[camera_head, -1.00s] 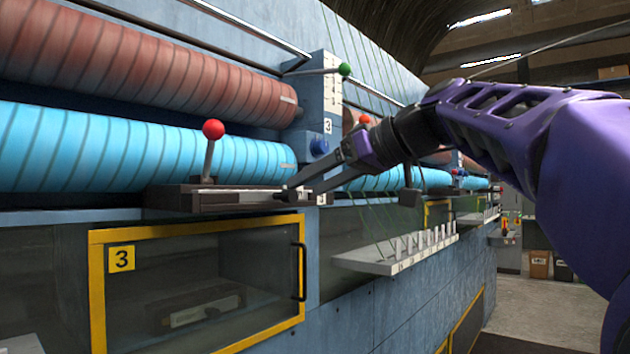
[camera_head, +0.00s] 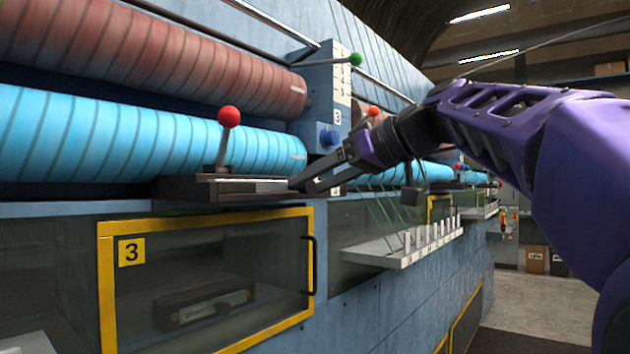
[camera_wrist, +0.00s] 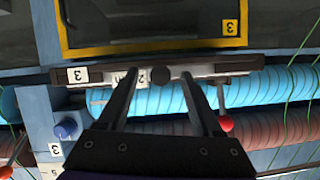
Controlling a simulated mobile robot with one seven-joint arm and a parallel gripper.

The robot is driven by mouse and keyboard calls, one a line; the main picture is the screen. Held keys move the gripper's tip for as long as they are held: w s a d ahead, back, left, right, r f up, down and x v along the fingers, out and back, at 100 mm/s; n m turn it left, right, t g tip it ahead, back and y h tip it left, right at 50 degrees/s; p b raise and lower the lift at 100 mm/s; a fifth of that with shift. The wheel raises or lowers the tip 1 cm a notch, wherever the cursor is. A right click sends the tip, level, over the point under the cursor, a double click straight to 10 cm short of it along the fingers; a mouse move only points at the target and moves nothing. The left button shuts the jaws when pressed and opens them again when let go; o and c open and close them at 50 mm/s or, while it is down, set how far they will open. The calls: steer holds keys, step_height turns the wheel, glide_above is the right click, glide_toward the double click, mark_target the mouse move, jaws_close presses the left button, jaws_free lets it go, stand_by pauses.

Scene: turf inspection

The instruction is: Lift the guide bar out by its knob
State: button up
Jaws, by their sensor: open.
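The guide bar (camera_head: 222,189) is a long dark bar lying level on the ledge below the blue roller. In the wrist view the bar (camera_wrist: 100,75) crosses the picture, with a white "3" label near its left end. Its round dark knob (camera_wrist: 160,76) shows between my fingers there. My gripper (camera_head: 301,184) is at the right part of the bar in the head view. In the wrist view my gripper (camera_wrist: 160,80) is open, one finger on each side of the knob. I cannot tell whether the fingers touch it. The knob is hidden in the head view.
A red-balled lever (camera_head: 228,118) stands close by the bar. Blue (camera_head: 110,135) and red-brown (camera_head: 150,50) rollers run behind and above. Below is a yellow-framed window (camera_head: 207,215) marked 3. A white shelf with pegs (camera_head: 405,255) juts out at right. A blue knob (camera_head: 329,140) sits nearby.

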jaws_close()
stand_by(0.6)
